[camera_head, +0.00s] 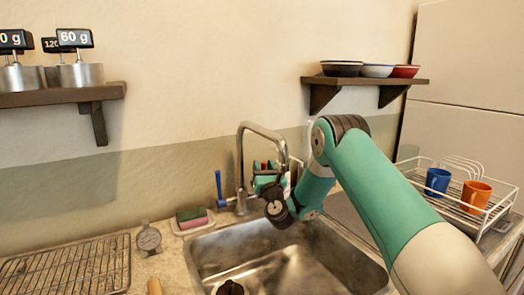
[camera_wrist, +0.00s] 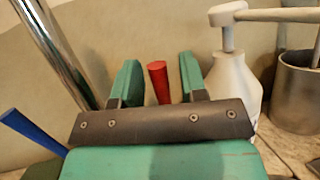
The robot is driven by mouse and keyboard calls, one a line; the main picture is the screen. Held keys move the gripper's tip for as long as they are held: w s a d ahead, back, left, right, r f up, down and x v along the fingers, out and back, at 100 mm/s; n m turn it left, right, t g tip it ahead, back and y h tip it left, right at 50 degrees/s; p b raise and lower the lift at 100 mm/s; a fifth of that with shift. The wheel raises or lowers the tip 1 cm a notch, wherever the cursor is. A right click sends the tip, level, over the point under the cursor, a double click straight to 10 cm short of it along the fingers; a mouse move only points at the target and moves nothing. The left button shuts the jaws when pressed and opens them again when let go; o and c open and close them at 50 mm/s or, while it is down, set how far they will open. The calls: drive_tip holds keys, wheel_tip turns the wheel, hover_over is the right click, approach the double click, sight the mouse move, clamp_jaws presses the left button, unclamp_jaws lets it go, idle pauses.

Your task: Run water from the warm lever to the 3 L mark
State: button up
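The chrome faucet (camera_head: 241,160) stands behind the metal sink (camera_head: 212,247); its post also shows in the wrist view (camera_wrist: 60,45). The blue lever (camera_head: 219,186) is on its left side, also in the wrist view (camera_wrist: 33,131). The red lever (camera_wrist: 160,82) stands up between my gripper's two green fingers. My gripper (camera_wrist: 160,80) is open, with a visible gap on each side of the red lever. In the head view my gripper (camera_head: 268,178) is beside the faucet and partly hides it. No water stream and no 3 L mark can be made out.
A white pump bottle (camera_wrist: 236,85) and a metal cup (camera_wrist: 299,92) stand right of my gripper. A sponge (camera_head: 191,215), a dial timer (camera_head: 148,238) and a wire rack (camera_head: 70,268) lie left of the sink. A dish rack (camera_head: 480,217) with mugs is at right. A dark object (camera_head: 230,287) is in the sink.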

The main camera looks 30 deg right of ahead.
drive_tip(key=w+r+p, duration=0.1)
drive_tip(key=p, duration=0.2)
drive_tip(key=shift+d, duration=0.1)
drive_tip(key=shift+w+p, duration=0.25)
drive_tip(key=shift+p, duration=0.35)
drive_tip(key=shift+f, duration=0.15)
clamp_jaws()
